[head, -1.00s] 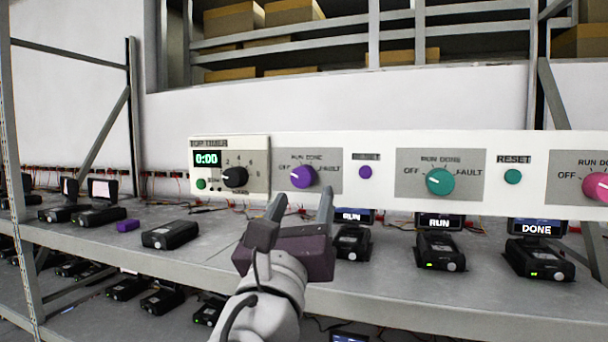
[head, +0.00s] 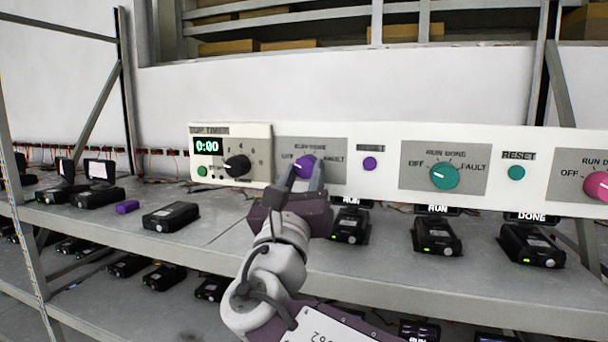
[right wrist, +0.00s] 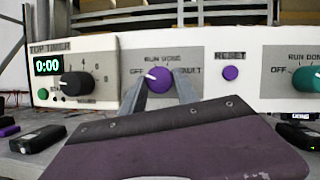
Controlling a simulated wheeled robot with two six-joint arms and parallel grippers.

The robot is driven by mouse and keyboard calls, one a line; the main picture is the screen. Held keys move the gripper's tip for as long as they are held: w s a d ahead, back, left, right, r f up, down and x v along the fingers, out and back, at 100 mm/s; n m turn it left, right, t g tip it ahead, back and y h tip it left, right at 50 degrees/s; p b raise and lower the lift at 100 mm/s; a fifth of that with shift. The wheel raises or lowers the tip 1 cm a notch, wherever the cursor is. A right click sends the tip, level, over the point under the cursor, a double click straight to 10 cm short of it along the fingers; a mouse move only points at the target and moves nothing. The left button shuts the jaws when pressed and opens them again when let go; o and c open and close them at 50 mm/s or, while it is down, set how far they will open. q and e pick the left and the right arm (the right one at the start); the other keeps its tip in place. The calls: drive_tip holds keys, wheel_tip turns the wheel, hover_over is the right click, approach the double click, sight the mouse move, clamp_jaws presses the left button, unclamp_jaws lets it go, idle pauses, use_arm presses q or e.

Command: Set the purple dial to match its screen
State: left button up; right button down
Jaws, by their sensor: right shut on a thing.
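The purple dial (head: 305,166) sits on a grey plate of the white panel, with OFF, RUN, DONE and FAULT marks around it. It also shows in the right wrist view (right wrist: 158,79), its white pointer toward the upper left, near OFF. My right gripper (head: 305,178) is at the dial, its two fingers on either side of the knob, shut on it. The fingers also frame it in the right wrist view (right wrist: 158,88). The screen below the purple dial (head: 352,202) is mostly hidden by the panel; only part of its text shows. My left gripper is not in view.
A black timer dial (head: 237,166) is left of the purple dial. A small purple button (head: 369,164) and a teal dial (head: 444,176) are to its right. A pink dial (head: 597,185) is at the right edge. Several black devices stand on the shelf (head: 385,284) below.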

drive_tip(key=shift+f+m+h+b, duration=0.2)
drive_tip(key=shift+m+h+b, duration=0.4)
drive_tip(key=shift+m+b, duration=0.4)
drive_tip(key=m+h, duration=0.1)
drive_tip(key=m, duration=0.1)
drive_tip(key=m+h+b, duration=0.1)
drive_tip(key=shift+w+a+m+g, duration=0.1)
drive_tip(key=shift+a+m+g, duration=0.1)
drive_tip(key=shift+m+g, duration=0.15)
drive_tip(key=m+h, duration=0.1)
drive_tip(key=m+g, duration=0.1)
drive_tip(key=m, duration=0.1)
drive_tip(key=shift+r+m+h, duration=0.2)
drive_tip(key=shift+m+h, duration=0.05)
drive_tip(key=shift+h, duration=0.15)
drive_tip(key=shift+a+m+g+h+p, duration=0.1)
drive_tip(key=shift+m+g+h+p, duration=0.4)
drive_tip(key=shift+m, duration=1.4)
drive_tip(key=c, duration=1)
unclamp_jaws()
drive_tip(key=shift+c, duration=0.2)
drive_tip(key=shift+o, duration=0.6)
drive_tip(key=shift+w, duration=0.15)
